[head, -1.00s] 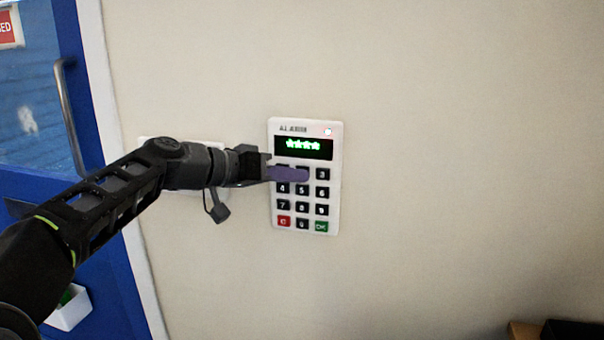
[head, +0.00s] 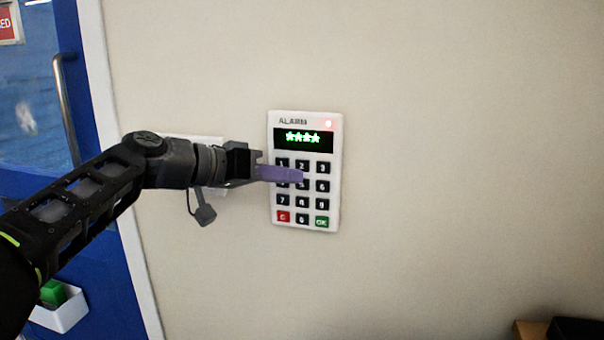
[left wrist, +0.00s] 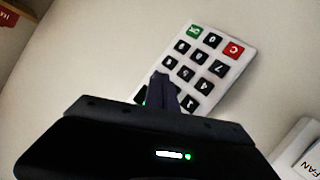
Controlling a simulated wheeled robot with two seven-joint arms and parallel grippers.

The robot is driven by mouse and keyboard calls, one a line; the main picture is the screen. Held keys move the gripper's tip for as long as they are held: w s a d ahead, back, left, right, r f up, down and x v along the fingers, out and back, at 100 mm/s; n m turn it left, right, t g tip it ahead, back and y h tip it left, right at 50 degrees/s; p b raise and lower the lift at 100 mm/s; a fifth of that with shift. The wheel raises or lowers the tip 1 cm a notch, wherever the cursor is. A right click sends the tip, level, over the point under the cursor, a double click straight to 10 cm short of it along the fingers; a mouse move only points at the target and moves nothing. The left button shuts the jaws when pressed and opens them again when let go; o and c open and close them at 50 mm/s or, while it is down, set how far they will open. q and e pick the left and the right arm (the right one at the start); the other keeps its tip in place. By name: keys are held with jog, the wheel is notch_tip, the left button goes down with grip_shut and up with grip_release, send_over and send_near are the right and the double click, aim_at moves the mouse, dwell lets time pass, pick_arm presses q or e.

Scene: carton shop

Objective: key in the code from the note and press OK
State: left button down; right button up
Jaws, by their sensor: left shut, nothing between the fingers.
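The white alarm keypad (head: 334,190) is fixed upright on the wall. Its dark display shows a row of several green stars, and a small red light glows above it. The red C key (head: 283,216) is at its lower left and the green OK key (head: 321,221) at its lower right. My left gripper (head: 298,176) is shut and empty. Its purple fingers overlap the 4 and 5 keys in the head view; I cannot tell whether they touch. In the left wrist view the fingertips (left wrist: 161,78) hide part of the keypad (left wrist: 240,44). No note is in view.
A white panel (head: 213,140) is partly behind my left gripper; in the left wrist view it reads FAN (left wrist: 302,150). A blue door (head: 28,110) with a handle stands at left. A white bin (head: 62,315) holds something green. The wall right of the keypad is clear.

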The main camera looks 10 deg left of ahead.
pick_arm(q)
jog(key=s+b, duration=0.1)
jog(key=s, duration=0.1)
jog(key=shift+s+a, duration=0.1)
jog(key=shift+s, duration=0.2)
jog(key=shift+a, duration=0.15)
dwell(2.3)
